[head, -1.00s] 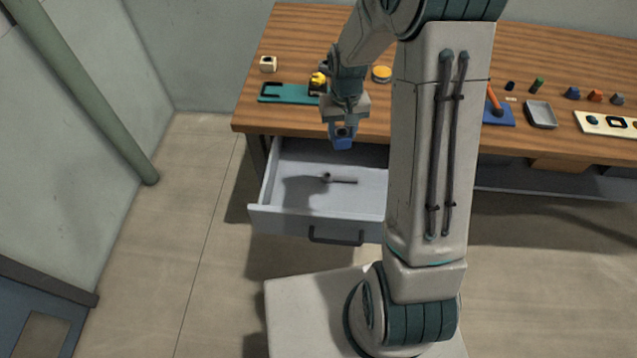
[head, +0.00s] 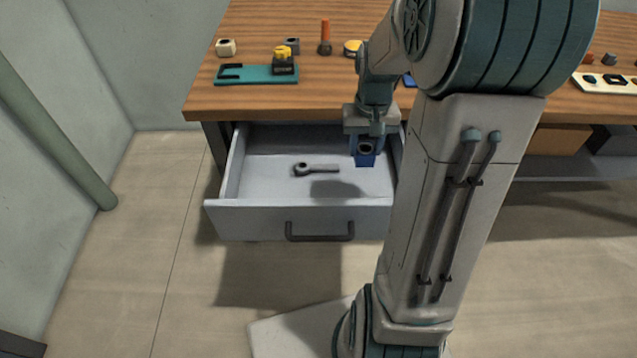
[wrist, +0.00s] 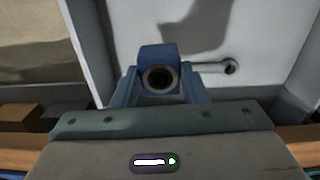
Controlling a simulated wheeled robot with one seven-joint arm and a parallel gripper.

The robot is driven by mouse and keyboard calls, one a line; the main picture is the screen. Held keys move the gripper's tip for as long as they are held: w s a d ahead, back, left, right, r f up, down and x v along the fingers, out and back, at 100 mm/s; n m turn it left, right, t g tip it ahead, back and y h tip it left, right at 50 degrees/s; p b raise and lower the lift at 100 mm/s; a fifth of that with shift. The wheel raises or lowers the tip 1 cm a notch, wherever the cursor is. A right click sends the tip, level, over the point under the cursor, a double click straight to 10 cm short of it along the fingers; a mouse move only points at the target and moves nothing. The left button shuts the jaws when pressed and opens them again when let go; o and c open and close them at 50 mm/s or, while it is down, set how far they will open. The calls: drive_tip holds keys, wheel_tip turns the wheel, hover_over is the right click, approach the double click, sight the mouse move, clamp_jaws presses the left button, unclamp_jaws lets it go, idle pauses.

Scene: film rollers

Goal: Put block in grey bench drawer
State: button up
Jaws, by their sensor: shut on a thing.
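The blue block (head: 366,158), with a dark round hole in its face, is held in my gripper (head: 365,148). It also shows in the wrist view (wrist: 160,58), between the two blue fingers. The grey bench drawer (head: 300,220) is pulled open below the bench top. In the head view the gripper and block appear over the right back part of the drawer. A shadow falls on the drawer floor to the left of the block, and I see no contact with the floor.
A grey wrench-like tool (head: 316,169) lies on the drawer floor, left of the block. The drawer's left front floor is clear.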

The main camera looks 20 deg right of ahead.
sight(374, 153)
drive_tip(key=shift+s+d+f+b, duration=0.35)
drive_tip(key=shift+f+b, duration=0.2)
drive_tip(key=shift+s+d+f+b, duration=0.3)
drive_tip(key=shift+s+f+b, duration=0.05)
drive_tip(key=shift+f+b, duration=0.2)
drive_tip(key=shift+f, duration=0.3)
wheel_tip(374, 153, down, 9)
drive_tip(key=b, duration=0.2)
drive_tip(key=shift+s+f+b, duration=0.1)
drive_tip(key=shift+b, duration=0.2)
drive_tip(key=shift+f, duration=0.2)
drive_tip(key=o, duration=1.3)
drive_tip(key=shift+r, duration=0.1)
